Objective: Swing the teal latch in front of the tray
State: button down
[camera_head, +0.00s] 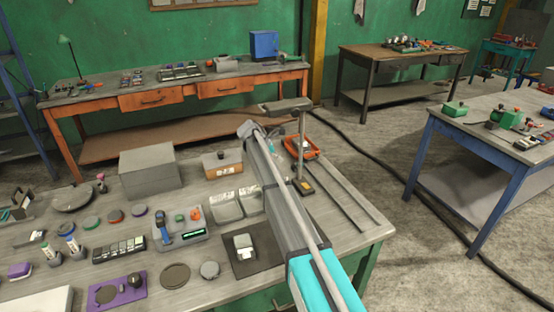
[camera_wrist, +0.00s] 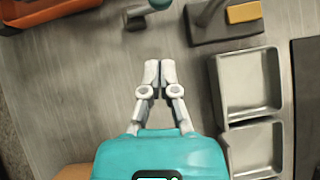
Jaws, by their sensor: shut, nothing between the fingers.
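A teal rounded part (camera_wrist: 160,3), which looks like part of the latch, shows at the top edge of the wrist view, beside a short grey cylinder (camera_wrist: 134,19). Most of it is cut off by the frame. In the head view my arm hides the fingers and I cannot make out the latch.
A post on a dark base (camera_wrist: 222,30) with a yellow block stands right of the teal part. A grey two-compartment tray (camera_wrist: 217,85) lies right of my gripper. A brown box (camera_head: 222,165) stands left of my arm. Bare bench lies left of my fingers.

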jog(key=b+x, duration=0.2)
jog(key=x, duration=0.1)
jog(key=d, duration=0.2)
jog(key=shift+w+d+f, duration=0.15)
jog(key=shift+w+d, duration=0.1)
jog(key=shift+d, duration=0.65)
jog(key=shift+d+f, duration=0.1)
jog(key=shift+d, duration=0.1)
jog(key=shift+a, duration=0.4)
